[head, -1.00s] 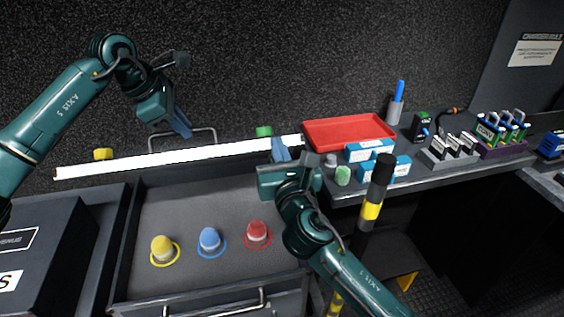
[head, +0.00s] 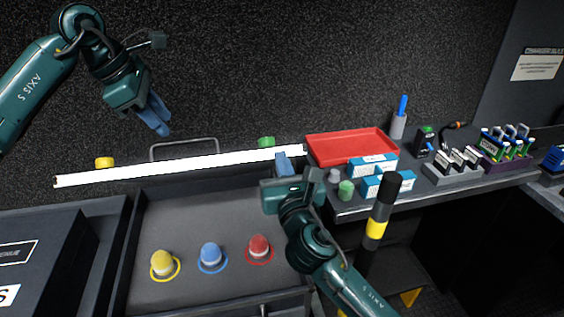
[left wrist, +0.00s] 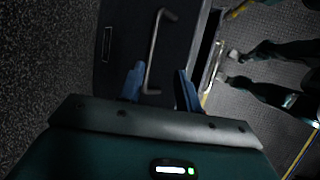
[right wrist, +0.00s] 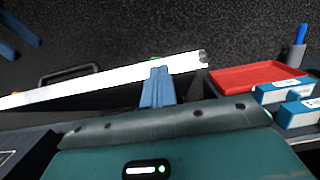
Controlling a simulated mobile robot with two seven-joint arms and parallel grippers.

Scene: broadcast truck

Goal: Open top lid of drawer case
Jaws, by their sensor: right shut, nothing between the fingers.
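The drawer case is the dark case whose open top (head: 190,215) shows its inside. Its raised lid stands at the back, with a bright white edge (head: 180,165) and a grey handle (head: 184,150) behind that edge. The handle also shows in the left wrist view (left wrist: 155,55). My left gripper (head: 158,120) is open and empty, above and behind the lid, apart from the handle. My right gripper (head: 283,160) is shut and empty at the right end of the white edge. Its fingers overlap the edge in the right wrist view (right wrist: 157,75); I cannot tell whether they touch.
Yellow (head: 162,262), blue (head: 210,254) and red (head: 259,246) knobs stand inside the case. A red tray (head: 350,146) and blue-white boxes (head: 388,185) lie on the right counter. A black-yellow post (head: 381,205) stands near my right arm. Another dark case (head: 50,250) is at left.

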